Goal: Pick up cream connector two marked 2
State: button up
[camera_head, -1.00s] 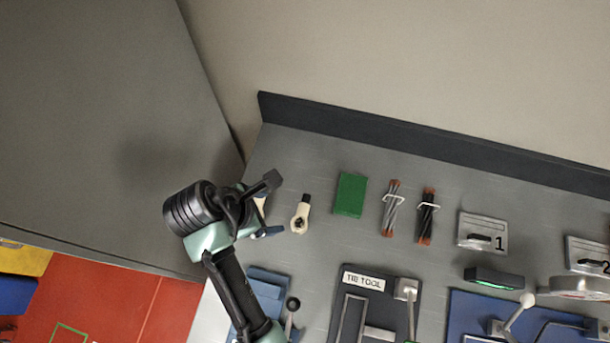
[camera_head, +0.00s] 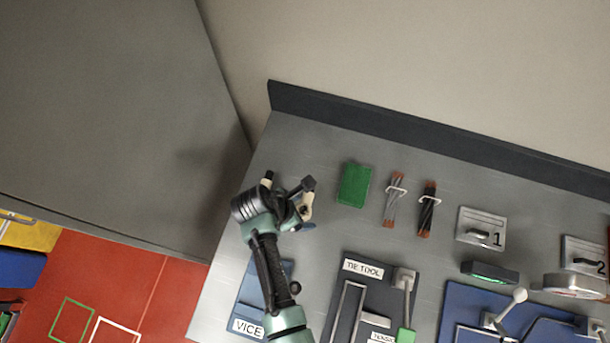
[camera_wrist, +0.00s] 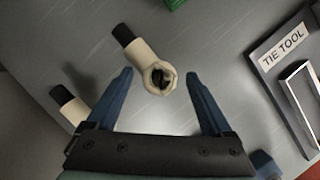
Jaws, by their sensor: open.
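Two cream connectors with black ends lie on the grey bench; no number can be read on either. One cream connector (camera_wrist: 146,60) lies ahead in the wrist view, its round socket between my fingertips; in the head view it shows partly behind my gripper (camera_head: 306,204). The other cream connector (camera_wrist: 72,112) is at the left in the wrist view, outside the left finger and partly hidden by it. In the head view mostly its black end (camera_head: 268,175) shows behind my wrist. My gripper (camera_wrist: 159,75) is open and empty, the fingers straddling the first connector's socket end.
A green block (camera_head: 354,185) and two tied cable bundles (camera_head: 395,198) (camera_head: 427,208) lie to the right. The tie tool board (camera_head: 350,300) and a blue vice plate (camera_head: 255,302) are nearer. A dark raised strip (camera_head: 420,139) edges the back of the bench.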

jog(key=shift+w+d+f, duration=0.2)
jog(key=shift+f, duration=0.45)
jog(key=shift+c, duration=0.2)
grip_shut()
